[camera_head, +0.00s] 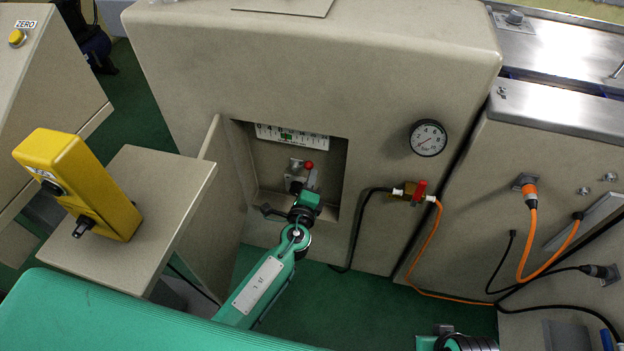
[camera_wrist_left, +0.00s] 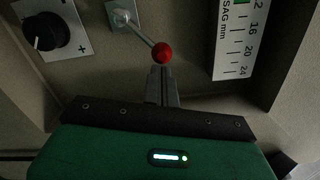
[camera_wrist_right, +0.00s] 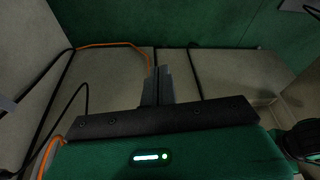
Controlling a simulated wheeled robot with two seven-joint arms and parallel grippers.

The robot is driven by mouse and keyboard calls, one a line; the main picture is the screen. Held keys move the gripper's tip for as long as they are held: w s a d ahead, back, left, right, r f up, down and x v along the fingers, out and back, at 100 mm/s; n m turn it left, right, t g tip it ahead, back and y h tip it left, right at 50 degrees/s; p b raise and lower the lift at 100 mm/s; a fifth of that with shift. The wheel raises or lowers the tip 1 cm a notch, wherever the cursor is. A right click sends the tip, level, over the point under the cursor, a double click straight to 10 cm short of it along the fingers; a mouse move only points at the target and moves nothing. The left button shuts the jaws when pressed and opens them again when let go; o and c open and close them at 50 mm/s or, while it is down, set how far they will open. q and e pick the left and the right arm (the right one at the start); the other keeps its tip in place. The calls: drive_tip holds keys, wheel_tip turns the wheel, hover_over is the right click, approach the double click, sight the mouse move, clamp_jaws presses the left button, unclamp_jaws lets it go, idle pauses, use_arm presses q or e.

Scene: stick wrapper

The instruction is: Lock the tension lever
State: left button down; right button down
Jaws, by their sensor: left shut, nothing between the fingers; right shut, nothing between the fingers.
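The tension lever (camera_head: 309,165) has a red ball knob and sits inside the recess of the beige machine. In the left wrist view the red knob (camera_wrist_left: 162,53) is on a thin metal rod running up-left to a small plate (camera_wrist_left: 122,17). My left gripper (camera_head: 313,178) reaches into the recess; its shut, empty fingers (camera_wrist_left: 162,80) end right at the knob, seemingly touching or very close. My right gripper (camera_wrist_right: 157,82) is shut and empty, low over the green floor side, away from the lever.
A SAG mm scale (camera_head: 292,136) is above the lever. A black dial (camera_wrist_left: 46,31) sits beside it. A gauge (camera_head: 428,138) and a valve with a red handle (camera_head: 419,190) are to the right, with orange and black cables. A yellow box (camera_head: 78,184) stands on the left shelf.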

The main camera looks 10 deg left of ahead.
use_arm(q)
drive_tip(key=shift+a+r, duration=0.1)
drive_tip(key=shift+r+n, duration=0.15)
drive_tip(key=shift+n, duration=0.25)
use_arm(e)
drive_tip(key=shift+r, duration=0.25)
use_arm(q)
drive_tip(key=shift+a, duration=0.1)
use_arm(e)
drive_tip(key=shift+s, duration=0.1)
drive_tip(key=shift+r, duration=0.1)
use_arm(q)
drive_tip(key=shift+a+r+n, duration=0.15)
drive_tip(key=shift+r+n, duration=0.05)
drive_tip(key=shift+n, duration=0.3)
use_arm(e)
drive_tip(key=shift+r, duration=0.25)
use_arm(q)
drive_tip(key=shift+a+r+b, duration=0.1)
drive_tip(key=shift+b, duration=0.2)
